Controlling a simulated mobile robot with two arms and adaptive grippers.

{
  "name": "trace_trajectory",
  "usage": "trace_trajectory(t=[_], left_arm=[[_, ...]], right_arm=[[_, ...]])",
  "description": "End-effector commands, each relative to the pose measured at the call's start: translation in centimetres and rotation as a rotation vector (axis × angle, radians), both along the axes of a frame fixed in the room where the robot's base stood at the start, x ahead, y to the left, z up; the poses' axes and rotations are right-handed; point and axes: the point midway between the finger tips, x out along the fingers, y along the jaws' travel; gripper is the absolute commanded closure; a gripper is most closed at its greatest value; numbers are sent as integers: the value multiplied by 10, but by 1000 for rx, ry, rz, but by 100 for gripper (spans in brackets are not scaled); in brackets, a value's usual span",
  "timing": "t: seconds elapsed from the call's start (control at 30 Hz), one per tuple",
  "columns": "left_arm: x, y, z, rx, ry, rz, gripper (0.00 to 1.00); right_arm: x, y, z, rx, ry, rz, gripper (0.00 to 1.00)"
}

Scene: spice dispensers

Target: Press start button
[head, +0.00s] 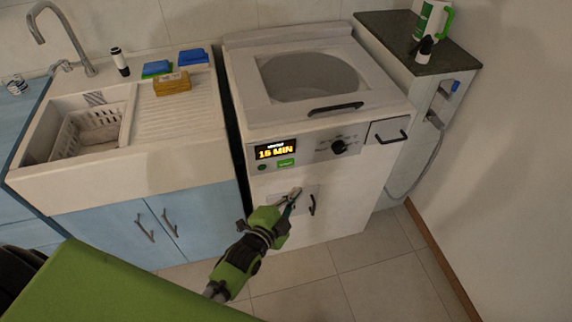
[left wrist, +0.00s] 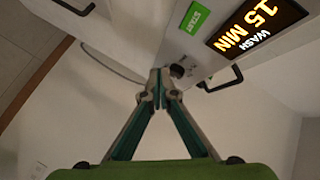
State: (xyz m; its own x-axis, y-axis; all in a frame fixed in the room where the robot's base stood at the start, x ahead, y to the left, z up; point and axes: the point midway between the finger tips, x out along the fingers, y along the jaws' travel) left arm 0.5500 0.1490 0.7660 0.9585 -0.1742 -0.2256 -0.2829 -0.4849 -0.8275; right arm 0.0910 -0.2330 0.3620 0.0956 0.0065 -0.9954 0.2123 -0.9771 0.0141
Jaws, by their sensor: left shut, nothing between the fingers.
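The green start button (head: 286,163) sits just below the lit display (head: 276,150), which reads 15 MIN. In the left wrist view the start button (left wrist: 194,17) is at the top, beside the display (left wrist: 252,25) reading WASH 15 MIN. My left gripper (head: 296,193) is shut and empty, in front of the machine's front panel, below and slightly right of the button. Its closed fingertips (left wrist: 158,75) show in the left wrist view, apart from the button. My right gripper is not in view.
A dark knob (head: 338,147) and a handled drawer (head: 388,131) are right of the display. A sink unit (head: 110,135) with sponges stands to the left. A dark-topped shelf (head: 420,45) is at the right. Tiled floor (head: 320,280) lies in front.

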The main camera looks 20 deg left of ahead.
Motion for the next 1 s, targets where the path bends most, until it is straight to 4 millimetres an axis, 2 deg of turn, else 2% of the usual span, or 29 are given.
trace_trajectory(t=[0.3,0.5,0.7,1.0], left_arm=[[38,26,-3,2,-3,0,100],[56,38,-1,1,-2,-1,100],[65,44,0,-1,-1,1,100],[65,44,0,-2,0,0,100]], right_arm=[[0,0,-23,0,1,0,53],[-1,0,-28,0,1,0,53],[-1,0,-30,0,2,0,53],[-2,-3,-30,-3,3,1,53]])
